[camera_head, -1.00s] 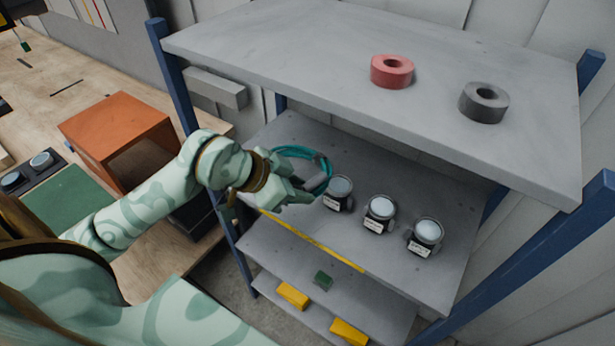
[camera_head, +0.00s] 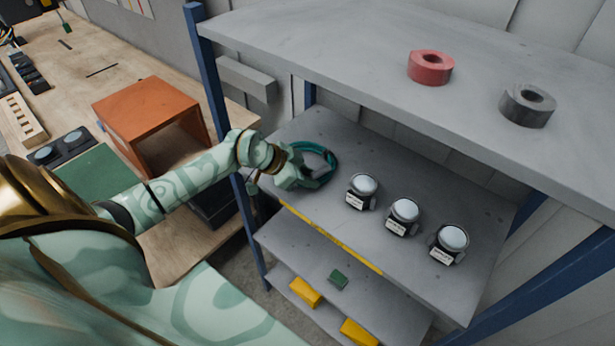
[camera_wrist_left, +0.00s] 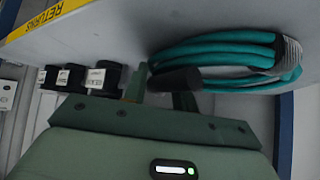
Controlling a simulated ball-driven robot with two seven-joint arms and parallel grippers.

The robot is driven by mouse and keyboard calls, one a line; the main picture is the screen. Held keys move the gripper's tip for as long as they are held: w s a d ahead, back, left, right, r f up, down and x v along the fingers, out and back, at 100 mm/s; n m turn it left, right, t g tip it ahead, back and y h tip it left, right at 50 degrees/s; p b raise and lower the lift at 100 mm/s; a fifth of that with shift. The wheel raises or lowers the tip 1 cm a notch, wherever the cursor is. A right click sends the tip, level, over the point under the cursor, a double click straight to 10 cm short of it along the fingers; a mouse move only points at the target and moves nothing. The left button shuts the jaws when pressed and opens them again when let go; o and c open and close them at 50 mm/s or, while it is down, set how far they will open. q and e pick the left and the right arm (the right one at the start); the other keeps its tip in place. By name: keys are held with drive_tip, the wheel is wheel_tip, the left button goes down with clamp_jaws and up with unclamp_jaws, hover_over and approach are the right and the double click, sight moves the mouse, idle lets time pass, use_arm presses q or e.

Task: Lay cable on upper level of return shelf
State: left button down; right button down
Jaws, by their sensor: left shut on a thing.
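A coiled teal cable (camera_head: 331,160) is in the jaws of my left gripper (camera_head: 303,177), which is shut on it. The coil is over the left end of the middle shelf board (camera_head: 425,180), left of the jars. In the left wrist view the cable (camera_wrist_left: 225,50) forms several loops beside a grey board whose yellow edge label reads RETURNS (camera_wrist_left: 45,17). I cannot tell whether the coil touches the board. The fingers hide part of it. My right gripper is not in view.
Three labelled jars (camera_head: 403,212) stand in a row right of the coil. The top board (camera_head: 330,45) overhangs, bearing a red roll (camera_head: 430,67) and a grey roll (camera_head: 528,104). A blue post (camera_head: 212,85) stands beside my arm. Yellow blocks (camera_head: 306,291) lie below.

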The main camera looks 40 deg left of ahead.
use_arm(q)
drive_tip(key=c, duration=1.1)
unclamp_jaws()
drive_tip(key=shift+f, duration=0.15)
drive_tip(key=shift+s, duration=0.1)
drive_tip(key=p+v, duration=0.1)
drive_tip(key=v, duration=1.1)
